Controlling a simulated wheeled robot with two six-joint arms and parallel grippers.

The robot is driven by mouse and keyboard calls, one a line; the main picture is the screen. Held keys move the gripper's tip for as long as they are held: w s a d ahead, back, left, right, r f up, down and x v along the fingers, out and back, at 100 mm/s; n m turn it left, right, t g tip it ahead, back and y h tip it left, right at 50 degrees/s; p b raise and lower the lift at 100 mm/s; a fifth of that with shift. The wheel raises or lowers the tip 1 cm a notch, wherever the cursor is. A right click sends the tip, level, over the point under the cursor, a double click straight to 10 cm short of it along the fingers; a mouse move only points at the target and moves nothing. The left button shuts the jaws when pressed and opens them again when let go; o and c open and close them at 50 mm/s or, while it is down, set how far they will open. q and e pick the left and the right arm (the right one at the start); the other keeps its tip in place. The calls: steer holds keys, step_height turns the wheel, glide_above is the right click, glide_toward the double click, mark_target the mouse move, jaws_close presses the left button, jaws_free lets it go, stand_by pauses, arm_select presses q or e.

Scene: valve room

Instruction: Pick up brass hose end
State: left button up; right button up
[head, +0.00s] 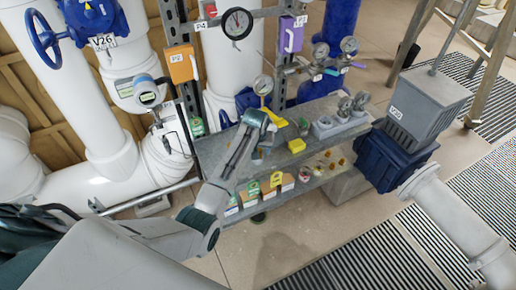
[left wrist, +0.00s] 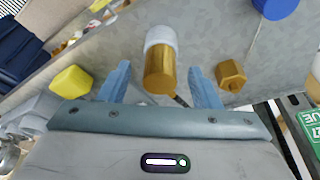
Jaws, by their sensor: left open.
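A brass cylinder with a white end, which looks like the brass hose end (left wrist: 160,72), lies on the grey shelf top between my left gripper's fingers in the left wrist view. My left gripper (left wrist: 160,88) is open, with a blue-grey finger on each side of the cylinder and a visible gap to each. In the head view my left gripper (head: 264,140) is over the metal shelf, and its wrist hides most of what is under it. A smaller brass hex fitting (left wrist: 230,75) sits just right of the right finger. My right gripper is not in view.
A yellow block (left wrist: 71,82) lies left of the fingers; it also shows in the head view (head: 297,145). Grey-white parts (head: 325,125) stand farther right on the shelf top. Gauges and pipes rise behind. The lower shelf (head: 318,180) holds small boxes and brass pieces.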

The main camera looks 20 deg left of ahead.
arm_select(q)
steer(key=shift+w+a+f, duration=0.1)
steer(key=shift+w+f, duration=0.05)
steer(key=shift+f, duration=0.5)
steer(key=shift+c, duration=0.5)
steer(key=c, duration=0.9)
steer(key=shift+r, duration=0.15)
steer(key=shift+r+b, duration=0.5)
steer(key=shift+b, duration=0.05)
steer(key=shift+b+v, duration=0.8)
steer(key=shift+v, duration=0.25)
steer(key=shift+s+d+r+b, duration=0.3)
steer(key=shift+s+d+b, duration=0.6)
steer(key=shift+s, duration=1.5)
steer(key=shift+s+d+r+b, duration=0.3)
steer(key=shift+s+d+b, duration=0.6)
steer(key=shift+s, duration=1.5)
steer(key=shift+s+d+r+b, duration=0.4)
steer(key=shift+s+d, duration=0.8)
steer(key=shift+s, duration=1.2)
